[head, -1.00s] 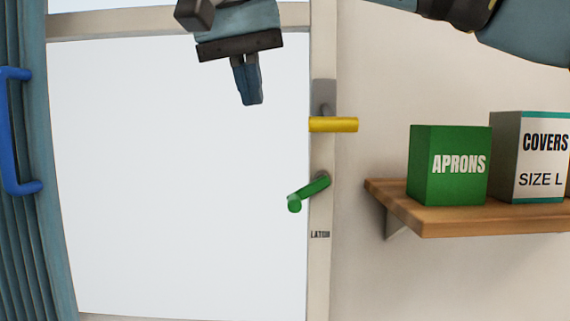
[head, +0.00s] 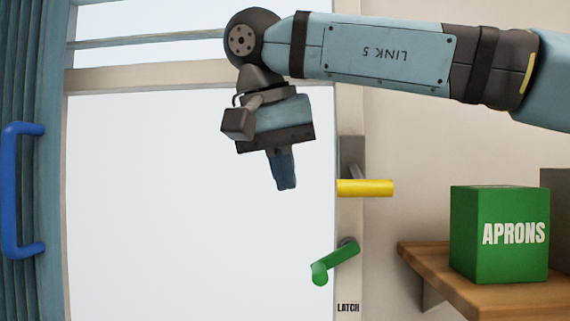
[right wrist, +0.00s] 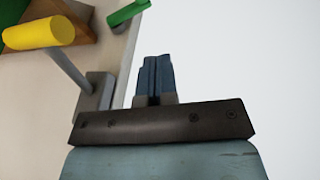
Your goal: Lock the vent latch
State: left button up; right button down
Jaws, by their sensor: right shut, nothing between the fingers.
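The green latch handle (head: 335,262) is on the window frame above a small "LATCH" label (head: 348,308). It slants down to the left from its pivot. A yellow lever (head: 365,188) on a grey plate sits above it and points right. My right gripper (head: 285,186) is shut and empty, pointing down in front of the pane, up and left of the green handle and apart from it. In the right wrist view the shut fingers (right wrist: 155,75) show with the yellow lever (right wrist: 40,33) and green handle (right wrist: 128,12) to their upper left. My left gripper is not in view.
A wooden shelf (head: 480,285) on the right wall holds a green "APRONS" box (head: 498,235) and another box behind it. A blue handle (head: 12,190) stands at the far left by a teal curtain. The white pane (head: 180,210) is clear.

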aim_at(337, 261)
jog(key=x, duration=0.3)
jog(key=d+p+x, duration=0.1)
jog(key=x, duration=0.2)
jog(key=s+x, duration=0.1)
jog(key=x, duration=0.2)
jog(key=shift+d+f+p, duration=0.3)
jog(key=shift+w+a, duration=0.1)
jog(key=shift+w, duration=0.05)
